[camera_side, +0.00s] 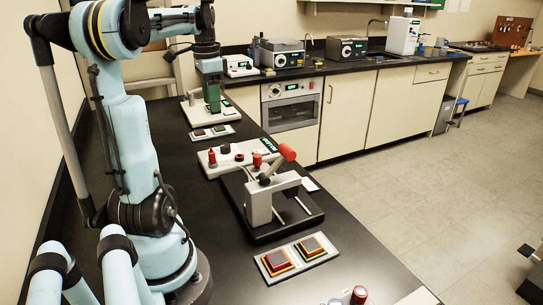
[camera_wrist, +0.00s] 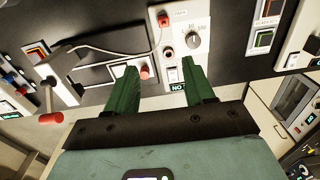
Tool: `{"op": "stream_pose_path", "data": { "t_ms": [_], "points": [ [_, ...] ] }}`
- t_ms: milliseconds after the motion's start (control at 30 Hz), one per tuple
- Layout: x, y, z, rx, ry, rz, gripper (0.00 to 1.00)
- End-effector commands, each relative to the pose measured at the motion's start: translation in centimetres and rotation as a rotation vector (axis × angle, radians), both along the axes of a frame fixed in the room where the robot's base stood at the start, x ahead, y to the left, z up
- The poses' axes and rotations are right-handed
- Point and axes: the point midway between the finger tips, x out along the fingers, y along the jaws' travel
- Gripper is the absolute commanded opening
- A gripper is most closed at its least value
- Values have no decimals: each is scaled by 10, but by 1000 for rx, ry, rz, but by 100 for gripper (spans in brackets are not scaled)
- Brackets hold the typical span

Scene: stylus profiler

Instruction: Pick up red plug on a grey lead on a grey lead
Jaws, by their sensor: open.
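The red plug (camera_wrist: 163,20) stands near the top of a white instrument panel (camera_wrist: 196,62) in the wrist view, with a thin grey lead (camera_wrist: 115,51) curving away to the left. In the side view the red plug (camera_side: 212,158) stands at the left end of the same panel (camera_side: 238,172). My gripper (camera_wrist: 162,85) is open and empty, its green fingers apart. The plug lies beyond the fingertips, not between them. In the side view my gripper (camera_side: 212,105) hangs farther back along the bench than the plug. The lead cannot be made out there.
A red cylinder (camera_wrist: 145,72) beside the panel shows between my fingers. A grey press with a red handle (camera_side: 287,152) stands in front of the panel. Square button blocks (camera_side: 297,257) lie nearer. Bare black bench (camera_side: 170,150) lies left of the panel.

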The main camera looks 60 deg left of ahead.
Motion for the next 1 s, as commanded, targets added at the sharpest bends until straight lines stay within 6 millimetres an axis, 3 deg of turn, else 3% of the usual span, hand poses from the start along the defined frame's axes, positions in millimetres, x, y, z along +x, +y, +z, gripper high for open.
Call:
{"op": "stream_pose_path", "data": {
  "t_ms": [67,300,567,1000],
  "points": [
    [-18,18,-4,-27,17,8,53],
    [-16,15,-42,-27,17,-2,53],
    [-15,15,-63,-26,16,-1,53],
    [-15,15,-118,-26,16,-1,53]
  ]
}}
